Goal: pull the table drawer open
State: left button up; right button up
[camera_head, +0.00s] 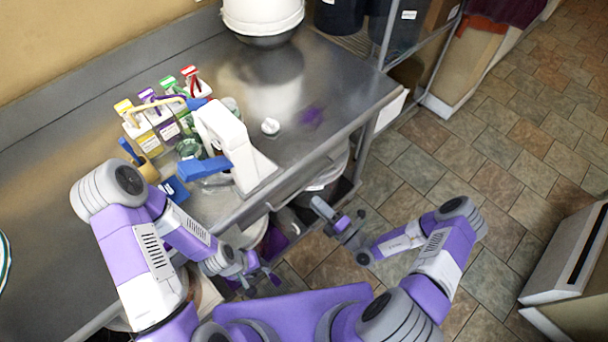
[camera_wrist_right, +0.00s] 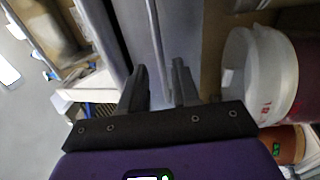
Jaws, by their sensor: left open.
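The steel table (camera_head: 60,215) runs diagonally across the head view. Its drawer front (camera_wrist_right: 132,28) appears in the right wrist view as a grey metal panel, with a thin bar handle (camera_wrist_right: 155,42) along it. My right gripper (camera_head: 338,212) is beside the table's front edge in the head view. In the right wrist view its two fingers (camera_wrist_right: 160,80) are apart, and the handle lies in line with the gap between them; I cannot tell whether they touch it. My left gripper (camera_head: 264,277) is open and empty, low in front of the table. The drawer appears closed, though its front is mostly hidden from above.
A white and blue device (camera_head: 232,145), several labelled boxes (camera_head: 148,142) and a white bucket (camera_head: 262,15) stand on the table. A white bucket (camera_wrist_right: 248,75) is close on the right in the wrist view. Tiled floor (camera_head: 440,140) is free to the right.

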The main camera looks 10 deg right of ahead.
aim_at(306, 185)
jog(key=shift+m+t+h, duration=0.3)
jog(key=shift+m+h, duration=0.2)
jog(key=shift+m, duration=0.1)
jog(key=shift+w+d+b+x, duration=0.1)
jog(key=shift+d+x, duration=0.1)
jog(key=shift+x, duration=1.05)
jog(key=shift+w+d+b+x, duration=0.15)
jog(key=shift+x, duration=1.1)
jog(key=shift+w+d+b+x, duration=0.1)
jog(key=shift+d+x, duration=0.1)
jog(key=shift+x, duration=1.05)
grip_shut()
